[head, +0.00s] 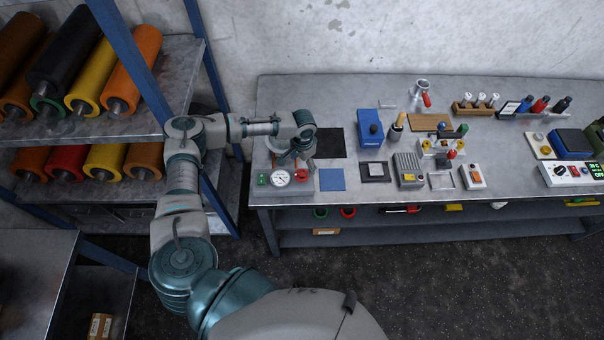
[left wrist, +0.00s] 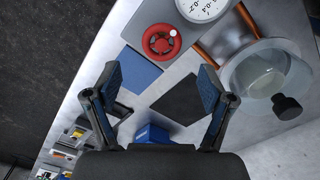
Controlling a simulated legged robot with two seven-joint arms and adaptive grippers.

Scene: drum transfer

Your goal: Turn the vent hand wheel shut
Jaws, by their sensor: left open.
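The red hand wheel (head: 301,175) sits at the front left of the bench, right of a round white gauge (head: 280,178). In the left wrist view the wheel (left wrist: 162,41) lies on a light grey base, with a pale dot on its rim and the gauge (left wrist: 203,6) beside it. My left gripper (head: 297,157) hangs above this unit. Its two fingers (left wrist: 160,76) are wide apart and empty, and the wheel shows beyond the gap between their tips, not touched. My right gripper is in neither view.
A clear glass vessel with a black knob (left wrist: 268,75) stands close to my right-hand finger in the left wrist view. A blue square (head: 332,180) and a dark mat (head: 330,143) lie beside the unit. A roller rack (head: 110,130) stands at left.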

